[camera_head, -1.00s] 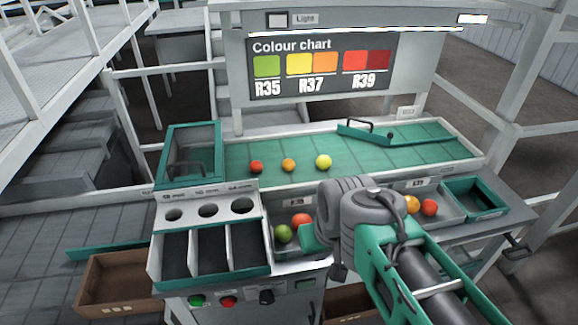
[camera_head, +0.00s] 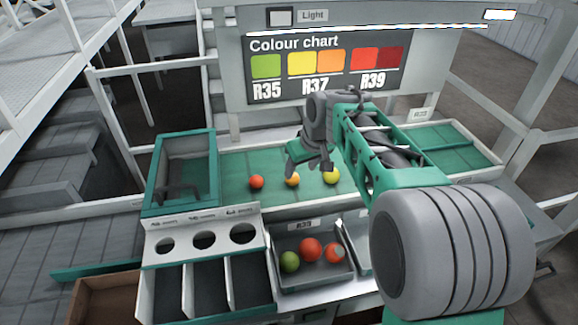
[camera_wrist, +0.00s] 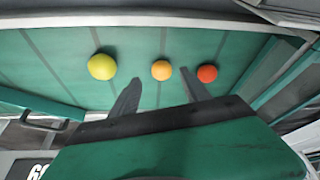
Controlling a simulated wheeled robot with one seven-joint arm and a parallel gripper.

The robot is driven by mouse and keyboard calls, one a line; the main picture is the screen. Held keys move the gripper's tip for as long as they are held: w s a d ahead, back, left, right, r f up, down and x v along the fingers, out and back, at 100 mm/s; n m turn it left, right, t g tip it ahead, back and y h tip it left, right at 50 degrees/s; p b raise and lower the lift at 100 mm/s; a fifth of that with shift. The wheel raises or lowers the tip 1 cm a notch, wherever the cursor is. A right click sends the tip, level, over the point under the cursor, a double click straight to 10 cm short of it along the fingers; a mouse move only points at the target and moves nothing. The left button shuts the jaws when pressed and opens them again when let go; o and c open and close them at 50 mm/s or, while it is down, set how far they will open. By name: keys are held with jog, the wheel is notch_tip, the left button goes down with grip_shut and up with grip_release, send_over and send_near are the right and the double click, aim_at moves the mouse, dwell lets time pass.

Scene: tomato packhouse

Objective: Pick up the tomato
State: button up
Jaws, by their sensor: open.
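Three tomatoes rest in a row on the green sorting surface (camera_head: 236,163): a red tomato (camera_head: 257,182), an orange tomato (camera_head: 292,180) and a yellow tomato (camera_head: 331,177). In the wrist view the yellow (camera_wrist: 102,66), orange (camera_wrist: 161,70) and red (camera_wrist: 207,73) tomatoes lie beyond the two spread fingers (camera_wrist: 160,88). The orange one is between the finger lines, and nothing is in the gripper.
A grey tray (camera_head: 318,277) at the front holds a green and two red tomatoes. A green-framed box (camera_head: 152,182) stands left of the surface. A white rack with round holes (camera_head: 160,230) is in front. The colour chart (camera_head: 300,72) stands behind.

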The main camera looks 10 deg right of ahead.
aim_at(294, 176)
jog(key=shift+o, duration=0.7)
jog(key=shift+w+f, duration=0.2)
jog(key=shift+w, duration=0.35)
jog(key=shift+o, duration=0.2)
jog(key=shift+w+a+f, duration=0.1)
jog(key=shift+a+f, duration=0.1)
jog(key=shift+f, duration=0.15)
jog(key=p+x, duration=0.1)
jog(key=x, duration=0.5)
jog(key=shift+w+a+f+p, duration=0.1)
jog(key=shift+w+p, duration=0.15)
jog(key=shift+p, duration=0.05)
jog(key=shift+c, duration=0.4)
jog(key=c, duration=0.9)
jog(key=shift+c, duration=0.2)
